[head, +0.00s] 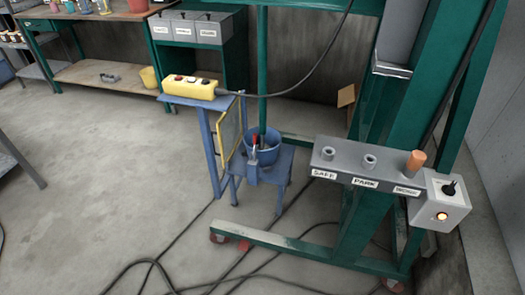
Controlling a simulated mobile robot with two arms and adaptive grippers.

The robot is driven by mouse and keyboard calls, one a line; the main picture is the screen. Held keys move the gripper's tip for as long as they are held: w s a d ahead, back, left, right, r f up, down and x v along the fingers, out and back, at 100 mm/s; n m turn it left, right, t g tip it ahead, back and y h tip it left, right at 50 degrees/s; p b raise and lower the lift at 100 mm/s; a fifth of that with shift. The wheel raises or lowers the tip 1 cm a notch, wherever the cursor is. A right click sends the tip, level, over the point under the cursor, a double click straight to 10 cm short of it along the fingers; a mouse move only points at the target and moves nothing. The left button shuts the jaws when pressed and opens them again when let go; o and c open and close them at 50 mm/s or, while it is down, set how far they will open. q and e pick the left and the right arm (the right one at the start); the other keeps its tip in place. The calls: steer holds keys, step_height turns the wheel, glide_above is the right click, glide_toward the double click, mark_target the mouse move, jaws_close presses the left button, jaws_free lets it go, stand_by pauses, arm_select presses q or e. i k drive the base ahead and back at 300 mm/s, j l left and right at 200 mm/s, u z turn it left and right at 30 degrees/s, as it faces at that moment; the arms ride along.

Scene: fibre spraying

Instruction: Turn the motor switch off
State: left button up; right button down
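A light grey switch box (439,202) is fixed at the right end of a grey bar on the green frame, and it looks like the motor switch. It has a black rotary knob (450,187) on top and a glowing orange-yellow lamp (442,216) below. The knob appears tilted toward the upper right; I cannot read any marking beside it. Neither of my grippers is in the head view.
The grey bar (338,170) carries labels "SAFE", "PARK" and a third I cannot read clearly. An orange peg (415,160) stands at the third position. A yellow control box (190,87), a blue pot (263,152) and floor cables (150,262) are left. Open floor lies left.

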mark_target(448, 190)
steer(key=i+j, duration=0.45)
steer(key=j, duration=0.15)
steer(key=i+j+z, duration=0.15)
steer(key=z, duration=0.2)
steer(key=i+j+z, duration=0.1)
steer(key=j+z, duration=0.6)
steer(key=l+z, duration=0.1)
steer(key=z, duration=0.4)
steer(key=i, duration=0.05)
